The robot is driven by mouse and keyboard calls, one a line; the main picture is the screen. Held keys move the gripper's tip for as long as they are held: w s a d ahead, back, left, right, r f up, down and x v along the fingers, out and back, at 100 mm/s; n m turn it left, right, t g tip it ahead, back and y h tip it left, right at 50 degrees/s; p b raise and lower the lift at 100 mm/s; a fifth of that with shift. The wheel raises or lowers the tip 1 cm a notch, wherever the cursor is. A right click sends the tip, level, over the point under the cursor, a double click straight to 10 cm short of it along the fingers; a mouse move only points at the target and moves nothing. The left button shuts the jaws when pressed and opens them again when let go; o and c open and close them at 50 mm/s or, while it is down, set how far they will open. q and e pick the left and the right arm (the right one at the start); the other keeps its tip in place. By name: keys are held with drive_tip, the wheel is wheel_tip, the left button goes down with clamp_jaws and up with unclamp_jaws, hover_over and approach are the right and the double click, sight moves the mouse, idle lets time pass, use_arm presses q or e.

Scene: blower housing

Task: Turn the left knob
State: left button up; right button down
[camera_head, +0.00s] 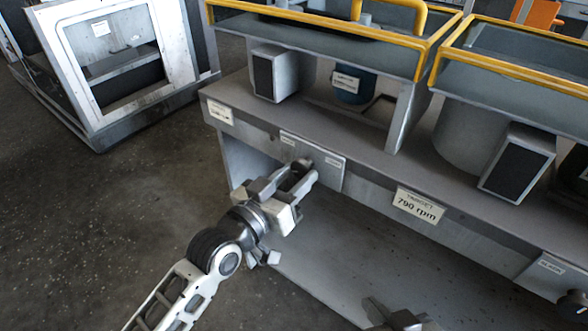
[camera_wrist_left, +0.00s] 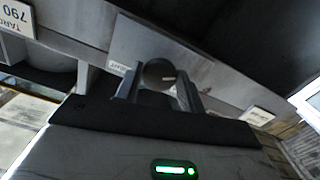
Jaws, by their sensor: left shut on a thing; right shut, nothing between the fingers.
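The left knob (camera_wrist_left: 158,74) is dark and round with a pale mark, and sits on a grey plate (camera_head: 329,174) on the front of the housing. My left gripper (camera_head: 303,178) reaches up to that plate and hides most of the knob in the head view. In the left wrist view, the fingers of my left gripper (camera_wrist_left: 157,88) stand on both sides of the knob, shut on it. My right gripper (camera_head: 398,318) shows partly at the bottom edge of the head view, shut and empty, away from the knobs.
A second dark knob (camera_head: 573,304) sits on a plate at the lower right. A label reading "TARGET 790 rpm" (camera_head: 417,205) is on the front edge between the plates. Yellow rails (camera_head: 330,22) frame the housing top. A white-framed cabinet (camera_head: 115,60) stands back left, with open floor before it.

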use_arm(q)
drive_tip(key=o, duration=0.8)
drive_tip(key=shift+o, duration=0.8)
drive_tip(key=shift+s, duration=0.1)
drive_tip(key=v, duration=1.6)
